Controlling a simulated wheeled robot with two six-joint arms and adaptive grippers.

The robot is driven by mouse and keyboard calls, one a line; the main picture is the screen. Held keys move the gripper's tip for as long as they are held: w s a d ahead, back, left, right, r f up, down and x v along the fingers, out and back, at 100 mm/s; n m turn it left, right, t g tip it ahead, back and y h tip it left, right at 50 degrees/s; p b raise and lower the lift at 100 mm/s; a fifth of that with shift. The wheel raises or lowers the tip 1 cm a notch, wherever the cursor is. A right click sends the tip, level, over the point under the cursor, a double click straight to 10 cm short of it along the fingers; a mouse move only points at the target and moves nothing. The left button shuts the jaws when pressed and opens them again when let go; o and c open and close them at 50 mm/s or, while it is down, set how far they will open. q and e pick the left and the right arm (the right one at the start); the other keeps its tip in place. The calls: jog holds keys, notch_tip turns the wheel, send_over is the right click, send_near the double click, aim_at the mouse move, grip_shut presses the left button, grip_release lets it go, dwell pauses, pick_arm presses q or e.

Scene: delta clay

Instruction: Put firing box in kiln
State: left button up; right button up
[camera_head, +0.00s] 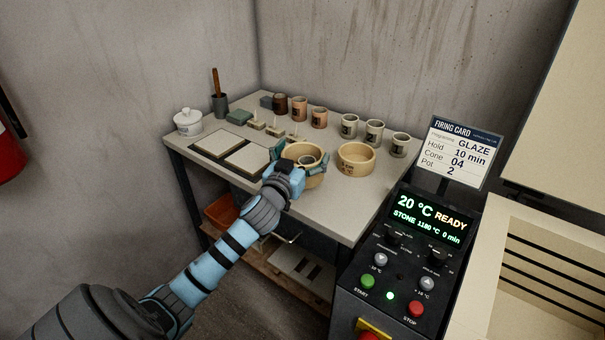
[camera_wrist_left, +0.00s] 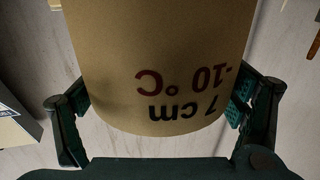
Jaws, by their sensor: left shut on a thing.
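My left gripper (camera_head: 297,168) is shut on a round tan firing box (camera_head: 302,151) at the front of the table. In the left wrist view, the fingers (camera_wrist_left: 160,112) flank the box (camera_wrist_left: 165,60), whose wall reads "-10 °C" and "7 cm" upside down. A small rim shows inside this box in the head view. I cannot tell if the box touches the table. A second tan firing box (camera_head: 356,158) stands to its right. The kiln (camera_head: 535,265) is at the right, open, with dark slots in its pale inner wall. My right gripper is out of view.
The control panel (camera_head: 400,265) between table and kiln reads 20 °C READY. A firing card (camera_head: 459,152) above says GLAZE, cone 04, pot 2. Several cups (camera_head: 349,126) line the back of the table (camera_head: 330,205). A lidded white jar (camera_head: 188,121) stands left.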

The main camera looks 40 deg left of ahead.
pick_arm(q)
jog(key=shift+f+b, duration=0.85)
jog(key=shift+f, duration=1.25)
jog(key=o, duration=1.2)
jog(key=shift+c, duration=0.2)
jog(key=shift+r, duration=0.1)
